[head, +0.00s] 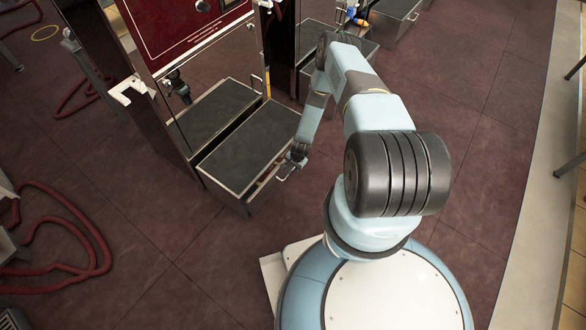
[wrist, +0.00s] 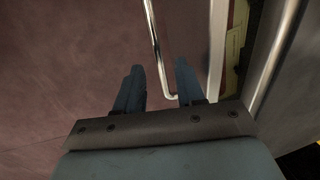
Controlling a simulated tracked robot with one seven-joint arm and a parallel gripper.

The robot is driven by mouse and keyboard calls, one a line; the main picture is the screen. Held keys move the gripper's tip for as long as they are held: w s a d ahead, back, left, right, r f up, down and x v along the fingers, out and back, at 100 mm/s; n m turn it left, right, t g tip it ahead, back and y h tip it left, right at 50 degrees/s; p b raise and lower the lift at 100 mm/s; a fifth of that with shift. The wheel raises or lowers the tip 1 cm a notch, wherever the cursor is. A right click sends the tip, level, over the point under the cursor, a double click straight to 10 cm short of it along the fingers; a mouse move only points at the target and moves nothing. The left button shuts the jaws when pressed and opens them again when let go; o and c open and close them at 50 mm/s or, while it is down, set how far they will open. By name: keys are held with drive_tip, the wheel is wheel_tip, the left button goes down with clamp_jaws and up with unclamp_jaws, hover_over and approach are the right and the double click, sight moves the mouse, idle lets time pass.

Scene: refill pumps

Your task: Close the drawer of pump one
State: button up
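A pump with a dark red, glossy front (head: 180,25) stands at upper left. Its dark-topped metal drawer (head: 245,150) is pulled out at the bottom. A bright metal handle sticks out of the drawer's right end; in the wrist view it is a thin bent bar (wrist: 156,45). My gripper (head: 293,160) is low beside that end of the drawer, at the handle. In the wrist view its two fingers (wrist: 158,75) stand apart, with the handle bar between them and free space on its left. I cannot read a pump number.
More pumps stand behind, with dark-topped drawers (head: 340,38) out near the floor. Red hoses (head: 75,225) lie on the floor at left. A white hook-like bracket (head: 130,90) juts from the pump's left side.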

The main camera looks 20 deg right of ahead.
drive_tip(key=shift+w+a+f, duration=0.1)
drive_tip(key=shift+w+f, duration=0.05)
drive_tip(key=shift+f, duration=0.7)
drive_tip(key=shift+c, duration=0.5)
clamp_jaws()
